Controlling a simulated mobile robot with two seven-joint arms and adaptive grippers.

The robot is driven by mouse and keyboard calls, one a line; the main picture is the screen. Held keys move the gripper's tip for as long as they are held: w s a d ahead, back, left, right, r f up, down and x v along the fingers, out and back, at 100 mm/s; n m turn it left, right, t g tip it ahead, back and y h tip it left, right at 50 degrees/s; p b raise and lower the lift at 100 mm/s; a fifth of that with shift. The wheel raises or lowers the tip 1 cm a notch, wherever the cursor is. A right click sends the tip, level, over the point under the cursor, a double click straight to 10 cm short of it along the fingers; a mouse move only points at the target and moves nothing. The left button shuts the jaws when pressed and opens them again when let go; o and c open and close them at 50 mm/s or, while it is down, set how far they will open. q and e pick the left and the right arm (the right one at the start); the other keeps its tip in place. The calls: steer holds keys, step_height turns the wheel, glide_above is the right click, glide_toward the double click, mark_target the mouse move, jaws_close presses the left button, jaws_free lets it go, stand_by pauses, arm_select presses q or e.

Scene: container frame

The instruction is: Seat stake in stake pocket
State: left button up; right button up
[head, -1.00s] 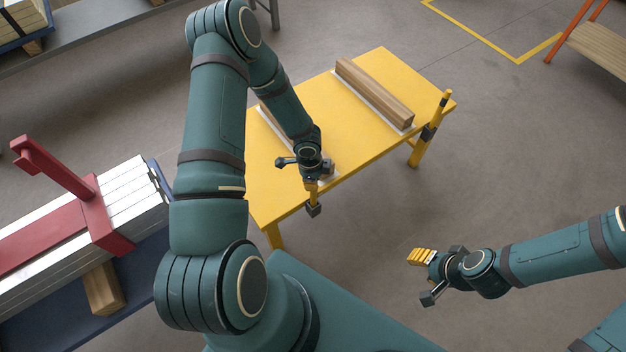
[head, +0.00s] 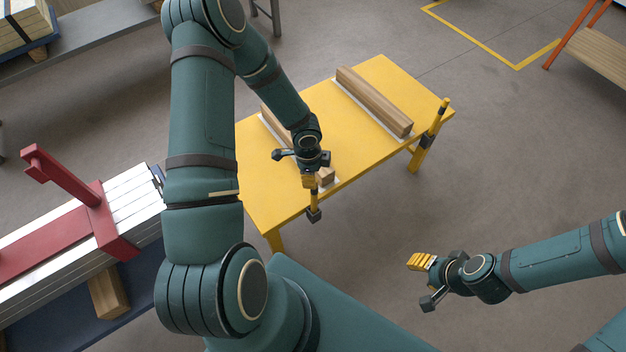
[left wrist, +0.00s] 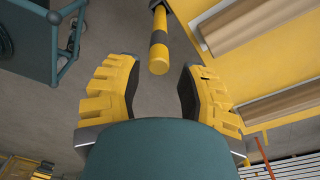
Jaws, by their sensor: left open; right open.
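A yellow stake with dark bands (head: 314,201) stands at the near edge of the yellow table, in a dark stake pocket (head: 313,216). Its upper part is hidden behind my left gripper (head: 308,181), which is just above it. In the left wrist view the stake (left wrist: 159,50) shows ahead between the spread yellow fingers (left wrist: 158,92), with clear gaps on both sides. The left gripper is open and not clamped on it. How deep the stake sits cannot be told. My right gripper (head: 425,280) is open and empty over bare floor.
The yellow table (head: 265,205) bears two wooden beams (head: 375,102) on pale strips. Another yellow stake (head: 440,115) stands at its right corner. A red clamp-like frame (head: 70,185) over pale slats is at left. An orange-legged wooden bench (head: 600,48) is at far right. Floor right of the table is clear.

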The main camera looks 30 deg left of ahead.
arm_select(q)
step_height(320, 180, up, 4)
steer(key=shift+s+r+p, duration=0.1)
steer(key=shift+p, duration=0.4)
steer(key=s+d+n+h, duration=0.1)
steer(key=s+d+n, duration=0.3)
steer(key=d+n, duration=0.3)
steer(key=s+d+n+t+h, duration=0.1)
steer(key=s+d+n+h, duration=0.1)
steer(key=s+d+n, duration=0.3)
steer(key=d+n, duration=0.3)
steer(key=d, duration=0.3)
steer(key=shift+s+r, duration=0.3)
